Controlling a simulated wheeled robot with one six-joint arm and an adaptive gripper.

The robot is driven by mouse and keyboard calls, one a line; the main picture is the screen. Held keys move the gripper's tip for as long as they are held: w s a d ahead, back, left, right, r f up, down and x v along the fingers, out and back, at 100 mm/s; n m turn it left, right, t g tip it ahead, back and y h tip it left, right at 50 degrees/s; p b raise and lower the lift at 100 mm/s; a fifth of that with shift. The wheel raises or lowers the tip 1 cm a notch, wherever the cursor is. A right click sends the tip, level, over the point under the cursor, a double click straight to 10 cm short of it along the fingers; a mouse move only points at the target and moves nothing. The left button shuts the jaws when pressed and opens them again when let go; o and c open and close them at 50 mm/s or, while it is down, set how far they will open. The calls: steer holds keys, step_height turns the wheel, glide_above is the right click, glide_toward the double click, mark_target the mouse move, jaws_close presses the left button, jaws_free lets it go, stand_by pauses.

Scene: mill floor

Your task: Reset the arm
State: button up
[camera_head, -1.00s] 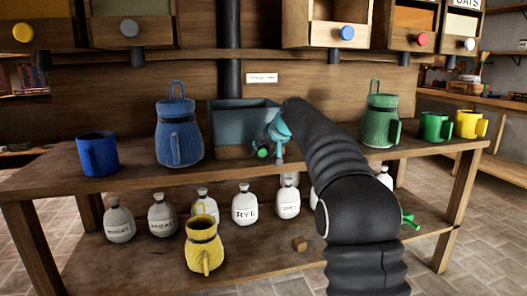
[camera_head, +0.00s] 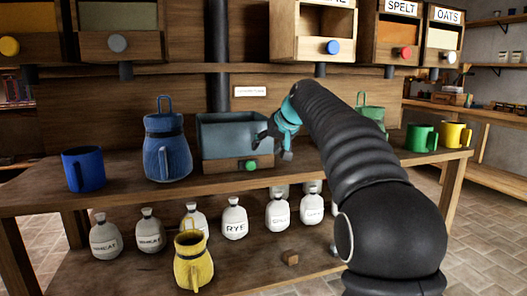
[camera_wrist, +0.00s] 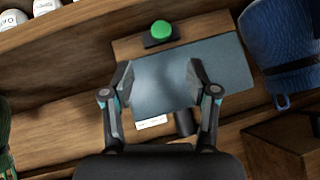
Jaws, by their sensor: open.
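My gripper (camera_head: 274,143) is open and empty. In the head view it is in front of the right part of the blue-grey box (camera_head: 222,136) on the bench. In the wrist view my two fingers (camera_wrist: 158,78) are spread apart over the blue-grey surface of that box (camera_wrist: 180,75). A green button (camera_wrist: 160,30) sits beyond the fingertips there, and in the head view it is on the box's wooden front (camera_head: 251,165). My arm covers part of the green jug (camera_head: 371,112).
A blue mug (camera_head: 84,170) and blue jug (camera_head: 166,150) stand left on the bench (camera_head: 120,178). Green (camera_head: 420,138) and yellow (camera_head: 453,135) mugs stand right. Drawers hang above.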

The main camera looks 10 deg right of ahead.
stand_by(0.3)
steer(key=s+d+f+m+g+h, duration=0.1)
steer(key=s+d+f+g+h, duration=0.15)
steer(key=s+f, duration=1.2)
steer(key=s, duration=0.8)
steer(key=s+f+h, duration=0.1)
steer(key=s+f, duration=0.3)
steer(key=s, duration=0.7)
steer(key=s+f, duration=0.4)
steer(key=s, duration=0.7)
steer(key=shift+s, duration=0.4)
